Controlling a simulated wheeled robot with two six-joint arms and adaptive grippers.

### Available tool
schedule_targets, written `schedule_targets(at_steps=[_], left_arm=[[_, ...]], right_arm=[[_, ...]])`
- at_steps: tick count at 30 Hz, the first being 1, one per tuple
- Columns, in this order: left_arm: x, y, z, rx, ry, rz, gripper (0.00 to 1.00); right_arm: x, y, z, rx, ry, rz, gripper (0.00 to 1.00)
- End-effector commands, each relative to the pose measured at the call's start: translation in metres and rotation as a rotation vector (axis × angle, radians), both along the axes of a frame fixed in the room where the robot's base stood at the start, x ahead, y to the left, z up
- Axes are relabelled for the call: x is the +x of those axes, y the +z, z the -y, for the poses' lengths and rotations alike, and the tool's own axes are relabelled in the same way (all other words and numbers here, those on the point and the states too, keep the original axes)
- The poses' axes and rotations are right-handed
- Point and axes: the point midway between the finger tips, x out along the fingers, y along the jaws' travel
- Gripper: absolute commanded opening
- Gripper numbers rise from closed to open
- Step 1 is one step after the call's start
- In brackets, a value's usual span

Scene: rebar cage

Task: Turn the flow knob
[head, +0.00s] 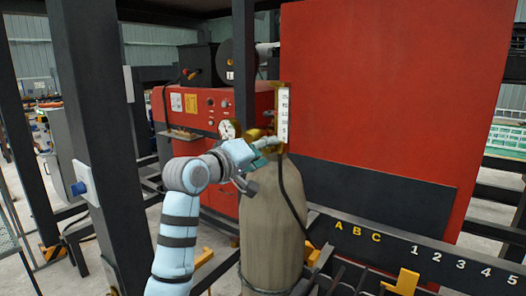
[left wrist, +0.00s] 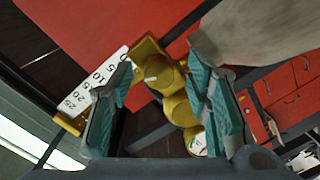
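The brass flow knob (left wrist: 163,75), a round part with a pale mark, shows between my finger pads in the left wrist view. It joins a brass regulator body (left wrist: 181,109) and a flow meter with a white numbered scale (left wrist: 95,80). The flow meter (head: 284,114) stands upright above the tan gas cylinder (head: 270,220) in the head view. My left gripper (left wrist: 161,60) is open, its teal pads on either side of the knob with gaps visible. In the head view my left gripper (head: 262,145) hides the knob. My right gripper is not in view.
A round gauge (head: 228,129) sits left of the flow meter. A black hose (head: 287,195) hangs down the cylinder. A red machine (head: 205,105) and a large red panel (head: 390,100) stand behind. A dark post (head: 100,130) rises left of my arm.

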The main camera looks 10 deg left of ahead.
Motion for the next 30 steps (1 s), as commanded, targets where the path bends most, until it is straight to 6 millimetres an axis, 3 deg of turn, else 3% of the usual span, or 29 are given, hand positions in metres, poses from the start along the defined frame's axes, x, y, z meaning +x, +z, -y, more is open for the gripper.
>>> schedule_targets(at_steps=[8,21,30], left_arm=[[-0.006,0.002,-0.004,0.0,0.002,0.005,0.44],[-0.101,0.009,-0.045,0.002,0.002,0.004,0.44],[-0.11,0.009,-0.048,0.0,0.0,0.0,0.44]], right_arm=[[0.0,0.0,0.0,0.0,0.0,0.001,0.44],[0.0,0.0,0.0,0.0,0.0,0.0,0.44],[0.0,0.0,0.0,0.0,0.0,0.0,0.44]])
